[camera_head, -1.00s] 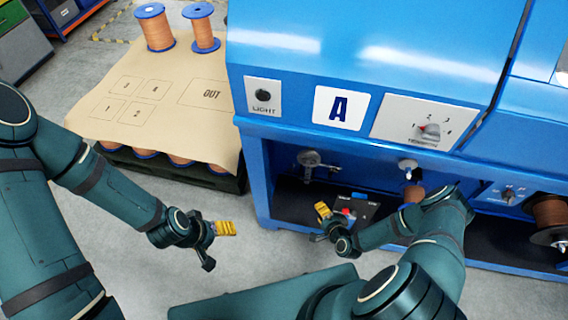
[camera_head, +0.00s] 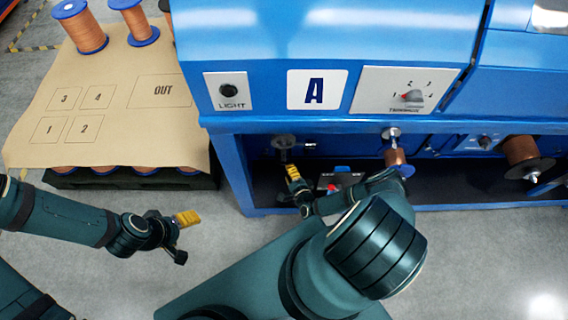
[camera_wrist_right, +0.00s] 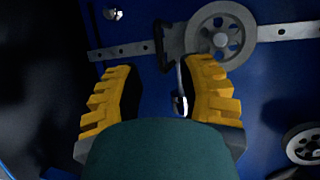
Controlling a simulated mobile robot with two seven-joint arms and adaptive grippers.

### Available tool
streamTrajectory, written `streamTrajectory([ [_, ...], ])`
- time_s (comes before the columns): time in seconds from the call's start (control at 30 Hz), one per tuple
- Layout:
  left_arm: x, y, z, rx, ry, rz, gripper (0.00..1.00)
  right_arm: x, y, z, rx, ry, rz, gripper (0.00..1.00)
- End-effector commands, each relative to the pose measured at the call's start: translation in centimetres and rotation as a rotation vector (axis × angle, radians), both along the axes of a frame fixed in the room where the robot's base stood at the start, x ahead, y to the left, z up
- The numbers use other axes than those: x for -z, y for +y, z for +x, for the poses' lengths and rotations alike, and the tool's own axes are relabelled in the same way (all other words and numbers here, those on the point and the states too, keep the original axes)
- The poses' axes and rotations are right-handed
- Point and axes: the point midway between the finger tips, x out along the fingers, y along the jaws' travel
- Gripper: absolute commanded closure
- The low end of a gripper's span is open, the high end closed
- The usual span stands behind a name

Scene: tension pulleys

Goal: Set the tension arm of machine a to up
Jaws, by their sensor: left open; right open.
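Machine a is the blue cabinet with the "A" plate (camera_head: 317,89) in the head view. A grey round pulley (camera_head: 283,142) sits inside its open bay at the left. My right gripper (camera_head: 292,173) is open, inside the bay just below that pulley. In the right wrist view, a spoked grey pulley wheel (camera_wrist_right: 221,36) sits on a slotted metal bar (camera_wrist_right: 125,50). A black bracket-like handle (camera_wrist_right: 162,48) and a thin metal rod show between the open yellow fingers. I cannot tell whether the fingers touch them. My left gripper (camera_head: 187,219) is open and empty, outside the machine.
A tension dial (camera_head: 411,97) and a light knob (camera_head: 227,90) are on the front panel. A covered pallet (camera_head: 115,105) with spools stands at the left.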

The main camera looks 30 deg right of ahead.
Motion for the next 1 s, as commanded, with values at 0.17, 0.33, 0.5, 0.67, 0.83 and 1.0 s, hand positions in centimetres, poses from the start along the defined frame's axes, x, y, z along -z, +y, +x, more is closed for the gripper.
streamTrajectory([
  [0.17,0.9,0.0,0.2,-0.001,-0.004,0.0,0.3,0.8,-0.5,3.1,0.0,-0.001,-0.002,0.61],
  [0.33,1.3,0.0,0.2,-0.001,-0.006,0.001,0.3,1.2,-0.7,4.9,0.0,0.0,-0.001,0.61],
  [0.5,1.4,0.0,0.3,-0.002,-0.007,0.001,0.3,1.2,-0.8,5.6,0.0,0.0,-0.001,0.61],
  [0.67,1.4,0.0,0.3,-0.002,-0.007,0.001,0.3,1.2,-0.9,5.7,0.0,0.0,-0.001,0.61],
  [0.83,1.3,0.0,0.3,-0.002,-0.007,0.001,0.3,1.2,-0.9,5.7,0.0,0.0,-0.001,0.83],
  [1.0,1.3,0.0,0.3,-0.002,-0.007,0.001,0.3,1.2,-0.9,5.7,0.0,0.0,-0.001,1.0],
])
